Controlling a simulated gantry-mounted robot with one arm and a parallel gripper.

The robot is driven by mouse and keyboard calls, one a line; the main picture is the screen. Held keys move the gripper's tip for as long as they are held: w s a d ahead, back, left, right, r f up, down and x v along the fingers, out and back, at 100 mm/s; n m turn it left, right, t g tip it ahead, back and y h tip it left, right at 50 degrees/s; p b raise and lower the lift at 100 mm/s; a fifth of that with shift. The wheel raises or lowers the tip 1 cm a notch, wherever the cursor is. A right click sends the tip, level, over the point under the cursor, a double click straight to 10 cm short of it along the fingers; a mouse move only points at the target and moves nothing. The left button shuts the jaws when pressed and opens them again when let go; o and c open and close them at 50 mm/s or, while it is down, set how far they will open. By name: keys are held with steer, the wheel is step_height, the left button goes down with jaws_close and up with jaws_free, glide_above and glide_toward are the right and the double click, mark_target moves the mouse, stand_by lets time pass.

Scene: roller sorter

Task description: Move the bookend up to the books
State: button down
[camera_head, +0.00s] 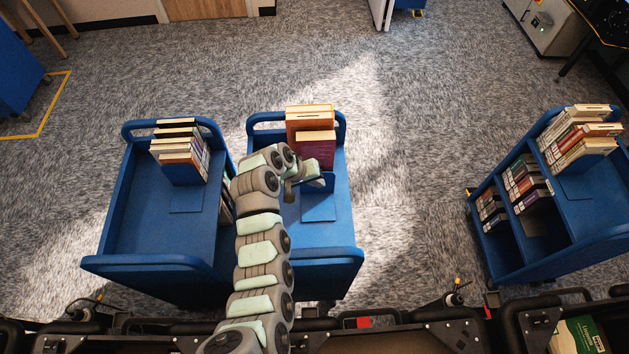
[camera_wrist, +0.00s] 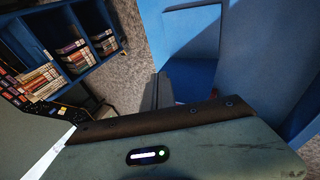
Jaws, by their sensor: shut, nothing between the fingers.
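The blue bookend (camera_head: 319,208) stands on the top of the middle blue cart, its flat base toward the near side. Its upright plate shows beside my gripper, just on the near side of the books. An orange book (camera_head: 309,119) and a dark red book (camera_head: 315,152) stand at the cart's far end. Whether the bookend touches the books is hidden by my gripper. My gripper (camera_head: 311,179) is shut and empty at the bookend's upright plate. Whether it touches the plate I cannot tell. Dark fingers (camera_wrist: 164,92) show in the wrist view against blue surfaces.
The middle cart (camera_head: 314,262) has raised rims at both ends; its near top is clear. A left cart (camera_head: 140,220) holds books and a bookend close beside it. A right cart (camera_head: 595,215) with shelves of books stands apart. My arm crosses the gap between the left and middle carts.

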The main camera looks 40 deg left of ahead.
steer(key=b, duration=0.6)
glide_above(323, 199)
steer(key=s, duration=0.3)
steer(key=f, duration=1)
steer(key=shift+w+f, duration=0.2)
steer(key=shift+f, duration=0.2)
steer(key=shift+f+b, duration=0.45)
steer(key=shift+f, duration=0.4)
steer(key=shift+r, duration=0.2)
steer(key=shift+f, duration=0.1)
steer(key=shift+w+a+f+b, duration=0.1)
steer(key=shift+w+a+b, duration=0.25)
steer(key=shift+b, duration=0.3)
steer(key=shift+w+a+b, duration=1.5)
steer(key=shift+a+b, duration=0.2)
steer(key=shift+b, duration=0.8)
steer(key=shift+w+a+b, duration=0.75)
steer(key=shift+a+b, duration=0.15)
steer(key=shift+b, duration=0.95)
steer(key=shift+w+a, duration=0.1)
steer(key=shift+w+a+b, duration=0.3)
steer(key=shift+a+b, duration=0.05)
steer(key=shift+b, duration=0.7)
